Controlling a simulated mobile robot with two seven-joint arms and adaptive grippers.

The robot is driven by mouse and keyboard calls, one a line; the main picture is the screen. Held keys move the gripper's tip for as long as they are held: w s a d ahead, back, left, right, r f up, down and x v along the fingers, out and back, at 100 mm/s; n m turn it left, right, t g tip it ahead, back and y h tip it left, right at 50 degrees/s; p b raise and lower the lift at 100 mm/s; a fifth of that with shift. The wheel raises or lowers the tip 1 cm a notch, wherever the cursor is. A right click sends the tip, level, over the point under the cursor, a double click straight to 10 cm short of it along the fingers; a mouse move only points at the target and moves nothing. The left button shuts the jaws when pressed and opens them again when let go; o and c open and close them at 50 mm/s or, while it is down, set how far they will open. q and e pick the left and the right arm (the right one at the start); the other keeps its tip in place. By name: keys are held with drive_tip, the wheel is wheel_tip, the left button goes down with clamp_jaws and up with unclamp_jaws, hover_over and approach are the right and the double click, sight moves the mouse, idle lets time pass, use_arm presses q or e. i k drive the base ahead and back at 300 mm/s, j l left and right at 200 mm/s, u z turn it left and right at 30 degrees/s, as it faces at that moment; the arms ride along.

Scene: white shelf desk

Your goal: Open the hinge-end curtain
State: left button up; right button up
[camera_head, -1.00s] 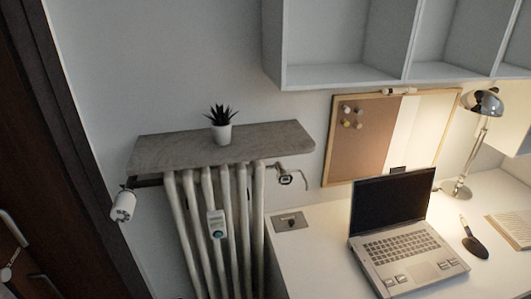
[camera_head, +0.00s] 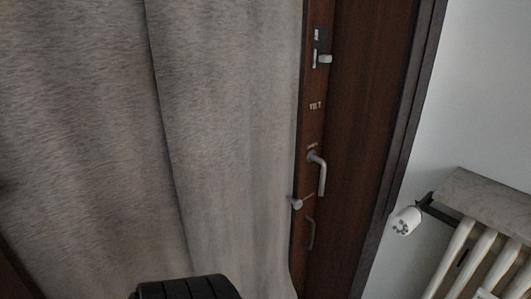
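A grey-brown curtain (camera_head: 225,130) hangs over the left and middle of the view, with a vertical fold or seam down its middle. Its right edge falls against a dark brown wooden door or window frame (camera_head: 345,120). That frame carries a silver lever handle (camera_head: 319,172) and a small latch (camera_head: 322,58) higher up. Neither gripper shows in the head view. A dark ribbed object at the bottom centre is cut off, and I cannot tell what it is.
A white radiator (camera_head: 480,255) with a grey shelf (camera_head: 495,200) above it stands at the lower right. A white valve knob (camera_head: 405,221) sticks out at its left. The pale wall (camera_head: 480,100) to the right of the frame is bare.

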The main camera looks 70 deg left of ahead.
sight(91, 208)
drive_tip(key=k+l+u, duration=0.15)
drive_tip(key=u, duration=2.8)
